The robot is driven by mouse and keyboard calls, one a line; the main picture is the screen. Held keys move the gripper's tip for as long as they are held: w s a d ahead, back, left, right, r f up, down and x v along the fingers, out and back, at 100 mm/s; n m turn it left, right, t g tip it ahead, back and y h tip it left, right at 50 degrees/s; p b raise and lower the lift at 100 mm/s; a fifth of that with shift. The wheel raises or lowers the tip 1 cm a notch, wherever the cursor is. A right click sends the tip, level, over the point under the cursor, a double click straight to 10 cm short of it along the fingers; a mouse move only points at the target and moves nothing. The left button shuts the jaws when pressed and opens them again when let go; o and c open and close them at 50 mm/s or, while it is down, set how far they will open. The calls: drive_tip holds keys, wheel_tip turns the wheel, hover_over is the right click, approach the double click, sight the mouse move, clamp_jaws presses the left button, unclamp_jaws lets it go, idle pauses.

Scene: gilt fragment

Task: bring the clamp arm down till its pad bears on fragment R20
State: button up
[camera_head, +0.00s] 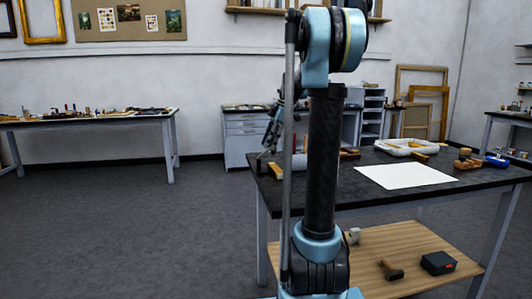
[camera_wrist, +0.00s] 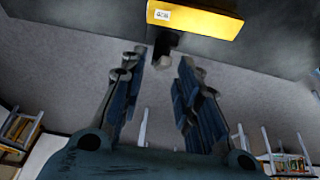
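A yellow block with a small white label (camera_wrist: 195,20) lies against the dark tabletop at the top of the wrist view; the label is too small to read. A yellow piece also shows at the table's left edge in the head view (camera_head: 276,171). A black part with a pale end (camera_wrist: 163,60), perhaps the clamp arm and its pad, shows beside the block between my fingertips; I cannot tell if it touches the block. My gripper (camera_wrist: 164,56) is open, its two blue fingers apart on either side of this part. In the head view my own arm hides much of this area.
The dark worktable (camera_head: 345,205) carries a white sheet (camera_head: 405,176), a white tray (camera_head: 400,147) and small tools at the right. A wooden lower shelf (camera_head: 420,245) holds a few items. Open floor (camera_head: 130,230) lies to the left.

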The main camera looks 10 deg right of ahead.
drive_tip(key=v, duration=0.7)
drive_tip(key=shift+a, duration=0.15)
drive_tip(key=c, duration=0.6)
drive_tip(key=a+r+h, duration=0.1)
drive_tip(key=a+r, duration=0.1)
drive_tip(key=a+r+h, duration=0.1)
drive_tip(key=a+r, duration=0.1)
drive_tip(key=a+r+h, duration=0.1)
drive_tip(key=a+r, duration=0.1)
drive_tip(key=a, duration=0.1)
drive_tip(key=shift+s+r, duration=0.1)
drive_tip(key=shift+s, duration=0.25)
clamp_jaws()
wheel_tip(320, 180, down, 12)
drive_tip(key=shift+d, duration=0.2)
drive_tip(key=shift+d+f, duration=0.35)
drive_tip(key=shift+f, duration=0.15)
